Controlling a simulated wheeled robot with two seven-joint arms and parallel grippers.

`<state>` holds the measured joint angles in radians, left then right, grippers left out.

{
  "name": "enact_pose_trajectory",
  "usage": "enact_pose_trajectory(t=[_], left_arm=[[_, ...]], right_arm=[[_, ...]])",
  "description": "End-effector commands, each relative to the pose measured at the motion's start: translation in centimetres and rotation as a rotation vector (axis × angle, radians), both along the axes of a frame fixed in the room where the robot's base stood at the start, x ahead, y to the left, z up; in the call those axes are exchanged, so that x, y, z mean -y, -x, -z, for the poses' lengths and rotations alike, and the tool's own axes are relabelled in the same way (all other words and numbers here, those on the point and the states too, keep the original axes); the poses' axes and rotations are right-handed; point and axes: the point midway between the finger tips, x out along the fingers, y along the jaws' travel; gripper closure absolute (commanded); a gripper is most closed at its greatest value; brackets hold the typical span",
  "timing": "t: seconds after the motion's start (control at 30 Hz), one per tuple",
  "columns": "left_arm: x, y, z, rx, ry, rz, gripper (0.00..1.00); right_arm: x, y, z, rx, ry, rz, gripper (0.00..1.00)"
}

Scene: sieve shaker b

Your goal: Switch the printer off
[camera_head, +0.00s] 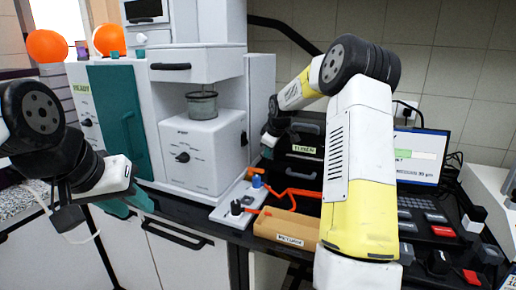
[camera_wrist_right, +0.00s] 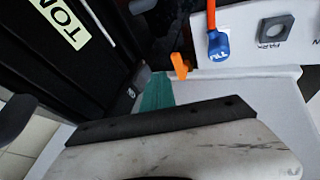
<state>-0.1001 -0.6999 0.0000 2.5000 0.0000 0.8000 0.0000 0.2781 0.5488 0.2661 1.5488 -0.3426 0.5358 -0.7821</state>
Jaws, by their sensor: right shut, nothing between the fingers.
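The black printer (camera_head: 302,165), a box with a pale yellow label, stands on the counter behind my right arm, partly hidden by it. In the right wrist view its dark face (camera_wrist_right: 65,75) fills the left, with a label that reads "TON". A small pale mark (camera_wrist_right: 131,93) shows at the printer's edge beside the fingertips. My right gripper (camera_wrist_right: 155,90) has teal fingers, shut and empty, close to that edge; I cannot tell whether they touch. My left gripper (camera_head: 127,203) hangs at the left in front of the white cabinets, away from the printer; its opening is unclear.
A white panel (camera_head: 228,212) with a blue cap (camera_head: 256,181) and orange cord lies left of the printer. A wooden tray (camera_head: 284,228) is in front. A white machine (camera_head: 202,150) stands behind at the left.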

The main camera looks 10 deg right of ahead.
Motion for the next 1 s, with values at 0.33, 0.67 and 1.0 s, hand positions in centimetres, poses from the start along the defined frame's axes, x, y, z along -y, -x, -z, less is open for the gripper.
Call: enact_pose_trajectory(t=[0.33, 0.67, 1.0], left_arm=[[0.0, 0.0, 0.0, 0.000, 0.000, 0.000, 0.64], [0.0, 0.0, 0.0, 0.000, 0.000, 0.000, 0.64], [0.0, 0.0, 0.0, 0.000, 0.000, 0.000, 0.64]], right_arm=[[0.9, -1.3, 0.6, -0.001, 0.000, -0.001, 1.00], [0.9, -1.4, 0.8, 0.025, 0.021, -0.001, 1.00], [1.0, -1.5, 0.6, 0.027, 0.020, 0.001, 1.00]])
